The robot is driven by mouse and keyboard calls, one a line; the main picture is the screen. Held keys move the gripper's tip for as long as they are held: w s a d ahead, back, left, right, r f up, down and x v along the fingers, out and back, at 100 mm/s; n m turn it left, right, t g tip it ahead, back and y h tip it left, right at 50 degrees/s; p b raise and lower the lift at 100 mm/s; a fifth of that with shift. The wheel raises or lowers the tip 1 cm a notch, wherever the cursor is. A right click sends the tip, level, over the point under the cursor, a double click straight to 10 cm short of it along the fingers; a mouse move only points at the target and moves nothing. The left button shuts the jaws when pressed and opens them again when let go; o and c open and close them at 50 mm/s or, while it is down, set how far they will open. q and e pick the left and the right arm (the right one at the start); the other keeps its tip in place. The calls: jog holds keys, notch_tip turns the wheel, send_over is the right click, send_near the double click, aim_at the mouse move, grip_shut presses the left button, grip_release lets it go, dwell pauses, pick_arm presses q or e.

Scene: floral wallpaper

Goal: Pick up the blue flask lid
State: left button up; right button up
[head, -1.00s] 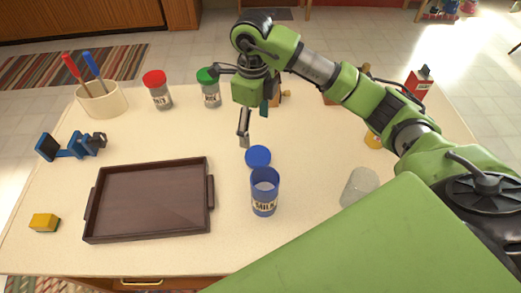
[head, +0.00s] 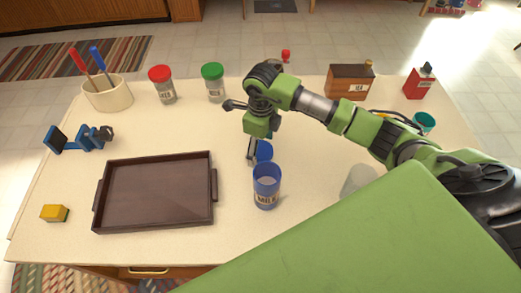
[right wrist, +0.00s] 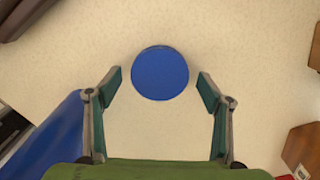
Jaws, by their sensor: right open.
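The blue flask lid (head: 265,151) lies flat on the table just behind the blue flask (head: 266,188), partly hidden by my right gripper. In the right wrist view the lid (right wrist: 160,73) is a full blue disc. My right gripper (head: 258,149) is open and points down over the lid. In the right wrist view its two fingertips (right wrist: 159,77) stand on either side of the lid, with a gap on each side. I cannot tell how high they are above the table. My left gripper is not in view.
A brown tray (head: 215,218) lies to the left. Jars with red (head: 160,73) and green (head: 212,70) lids stand behind. A clear glass (head: 358,181) stands to the right, and a wooden box (head: 350,81) at the back right. The table around the lid is mostly clear.

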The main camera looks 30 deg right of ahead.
jog(key=c, duration=0.9)
jog(key=shift+r, duration=0.1)
notch_tip(320, 180, up, 10)
jog(key=b, duration=0.2)
notch_tip(320, 180, up, 7)
jog(key=p, duration=0.3)
send_over(261, 150)
jog(key=s+a+n+b, duration=0.1)
jog(key=s+n, duration=0.5)
jog(key=n, duration=0.8)
jog(key=s+a+n+b, duration=0.1)
jog(key=s+a+n, duration=0.3)
jog(key=n, duration=1)
jog(key=shift+s+a+f+n+b, duration=0.25)
jog(key=shift+s+f+n+b, duration=0.15)
jog(key=shift+s, duration=0.85)
